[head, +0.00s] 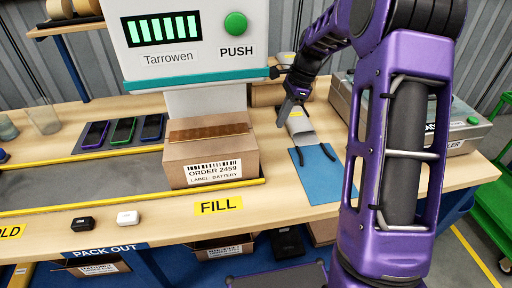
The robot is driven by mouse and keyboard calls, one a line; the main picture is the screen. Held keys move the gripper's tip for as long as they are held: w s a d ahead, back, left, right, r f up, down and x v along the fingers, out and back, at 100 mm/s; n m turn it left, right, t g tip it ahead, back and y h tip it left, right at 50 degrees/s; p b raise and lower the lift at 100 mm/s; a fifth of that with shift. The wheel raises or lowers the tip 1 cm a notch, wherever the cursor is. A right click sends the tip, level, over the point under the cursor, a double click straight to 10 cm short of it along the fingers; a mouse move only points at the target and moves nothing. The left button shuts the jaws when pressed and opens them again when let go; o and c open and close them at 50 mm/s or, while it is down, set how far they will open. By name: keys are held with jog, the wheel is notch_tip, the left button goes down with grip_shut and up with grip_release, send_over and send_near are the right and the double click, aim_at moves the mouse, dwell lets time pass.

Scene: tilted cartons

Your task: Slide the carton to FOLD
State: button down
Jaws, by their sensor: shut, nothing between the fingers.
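A closed brown carton (210,158) with a label reading ORDER 2459, LABEL: BATTERY stands at the right end of a grey track with yellow edges (90,183), behind the FILL label (218,206). The carton looks upright, with brown tape on its top. The FOLD label (10,232) is at the far left, partly cut off by the picture edge. My gripper (284,122) is shut and empty, to the right of the carton and apart from it, above the bench near a white rolled item (300,125).
A machine with a green PUSH button (236,24) stands behind the carton. Several phones (123,130) lie behind the track at left. A black case (82,224) and a white case (128,217) lie in front. A blue mat (318,172) lies at right. The track left of the carton is clear.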

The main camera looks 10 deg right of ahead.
jog(key=x, duration=0.3)
jog(key=b+x, duration=0.1)
jog(key=x, duration=0.3)
jog(key=s+b+x, duration=0.1)
jog(key=x, duration=0.2)
jog(key=shift+d+f, duration=0.2)
jog(key=shift+f, duration=0.2)
jog(key=a, duration=0.2)
jog(key=shift+a+r, duration=0.15)
jog(key=shift+a, duration=0.8)
jog(key=shift+a+r, duration=0.1)
jog(key=shift+a, duration=1.9)
